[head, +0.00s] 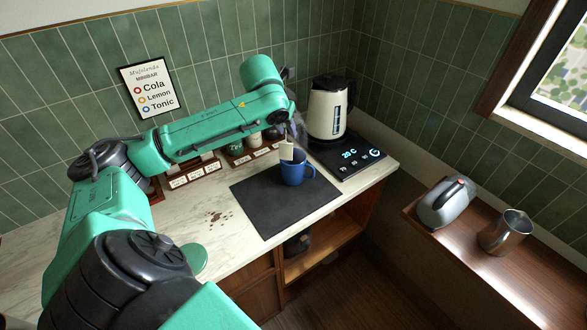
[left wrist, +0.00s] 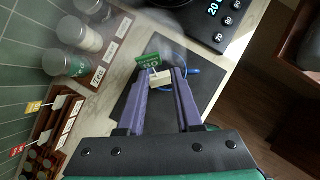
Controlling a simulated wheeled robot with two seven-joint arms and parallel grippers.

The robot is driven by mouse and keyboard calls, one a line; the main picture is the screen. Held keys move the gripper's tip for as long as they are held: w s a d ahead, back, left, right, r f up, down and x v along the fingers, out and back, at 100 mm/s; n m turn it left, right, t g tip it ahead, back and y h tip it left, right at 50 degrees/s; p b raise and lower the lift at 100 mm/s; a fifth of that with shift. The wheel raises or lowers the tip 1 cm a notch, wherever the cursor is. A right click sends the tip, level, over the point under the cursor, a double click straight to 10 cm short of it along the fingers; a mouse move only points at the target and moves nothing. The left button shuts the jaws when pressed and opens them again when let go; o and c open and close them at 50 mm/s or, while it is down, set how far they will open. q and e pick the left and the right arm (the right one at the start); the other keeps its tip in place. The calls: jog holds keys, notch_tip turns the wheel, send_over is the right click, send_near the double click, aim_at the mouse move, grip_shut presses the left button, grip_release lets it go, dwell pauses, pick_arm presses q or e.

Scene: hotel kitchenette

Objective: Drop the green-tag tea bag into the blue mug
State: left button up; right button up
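The blue mug (head: 295,171) stands upright on a dark mat (head: 262,207) on the counter. My left gripper (head: 288,137) is just above the mug and is shut on the green-tag tea bag (head: 287,151), which hangs at the mug's mouth. In the left wrist view, the purple fingers of the gripper (left wrist: 165,82) close around the pale bag (left wrist: 161,79), with its green tag (left wrist: 149,61) beyond them. The mug (left wrist: 192,72) is mostly hidden behind the fingers there. My right gripper is not in view.
A cream kettle (head: 327,112) stands on a black base (head: 352,158) behind and right of the mug. Wooden racks (head: 190,177) with jars line the wall. Dark bits (head: 219,217) lie on the counter. A metal jug (head: 504,233) stands on the right shelf.

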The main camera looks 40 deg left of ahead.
pick_arm(q)
jog(key=shift+w, duration=0.1)
jog(key=v, duration=1.4)
jog(key=shift+r+b, duration=0.25)
jog(key=shift+b, duration=0.05)
